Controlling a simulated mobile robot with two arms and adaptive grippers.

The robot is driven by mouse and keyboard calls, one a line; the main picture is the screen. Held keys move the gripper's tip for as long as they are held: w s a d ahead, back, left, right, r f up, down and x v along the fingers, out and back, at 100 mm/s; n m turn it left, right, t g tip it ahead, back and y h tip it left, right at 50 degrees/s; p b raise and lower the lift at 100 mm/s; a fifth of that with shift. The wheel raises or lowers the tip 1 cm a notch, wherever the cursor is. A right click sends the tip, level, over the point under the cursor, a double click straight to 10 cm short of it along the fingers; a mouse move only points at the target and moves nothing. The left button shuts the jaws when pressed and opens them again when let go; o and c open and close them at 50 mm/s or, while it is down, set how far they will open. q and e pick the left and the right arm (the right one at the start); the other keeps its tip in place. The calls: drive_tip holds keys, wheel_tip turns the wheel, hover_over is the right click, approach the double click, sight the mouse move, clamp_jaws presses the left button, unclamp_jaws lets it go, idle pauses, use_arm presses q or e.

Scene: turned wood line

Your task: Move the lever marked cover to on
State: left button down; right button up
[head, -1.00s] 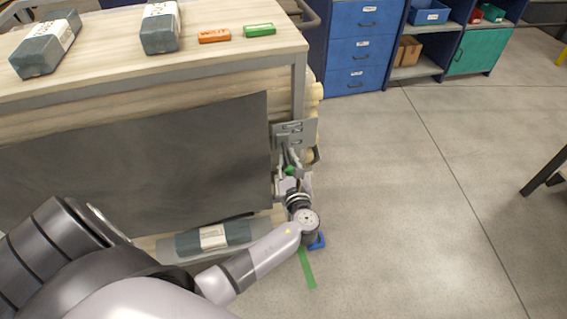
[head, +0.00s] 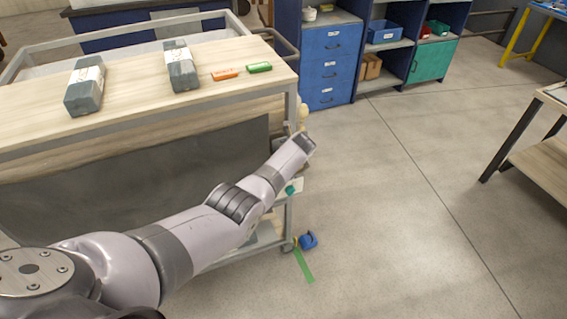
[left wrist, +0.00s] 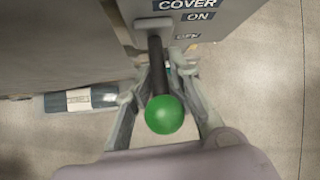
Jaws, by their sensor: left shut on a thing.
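The lever marked cover shows in the left wrist view as a black shaft (left wrist: 156,66) with a round green knob (left wrist: 164,114). It sticks out from a grey panel (left wrist: 120,12) whose plate reads COVER and ON, with a smaller, partly hidden word below. My left gripper (left wrist: 163,76) has its two fingers on either side of the shaft, just behind the knob, and is shut on the lever. In the head view my own arm hides the gripper and most of the panel. I cannot tell which setting the lever is at. My right gripper is not in view.
A wooden-topped cart (head: 140,112) carries two grey wrapped blocks (head: 87,88), an orange block (head: 225,74) and a green block (head: 259,67). A dark sheet (head: 110,185) hangs on its side. Blue drawers (head: 326,70) stand behind. The floor (head: 400,190) to the right is clear.

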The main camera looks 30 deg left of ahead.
use_arm(q)
drive_tip(key=shift+w+d+r+g+h, duration=0.1)
drive_tip(key=shift+r+g+h, duration=0.2)
drive_tip(key=shift+g+h, duration=0.1)
drive_tip(key=shift+r, duration=0.1)
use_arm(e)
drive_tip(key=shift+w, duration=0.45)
use_arm(q)
drive_tip(key=shift+w+r, duration=0.2)
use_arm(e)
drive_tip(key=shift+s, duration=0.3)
use_arm(q)
drive_tip(key=c, duration=1.9)
unclamp_jaws()
drive_tip(key=o, duration=0.3)
drive_tip(key=shift+s+r, duration=0.2)
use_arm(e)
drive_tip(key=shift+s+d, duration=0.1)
use_arm(q)
drive_tip(key=shift+a+f, duration=0.15)
drive_tip(key=shift+a, duration=0.05)
drive_tip(key=v, duration=1.2)
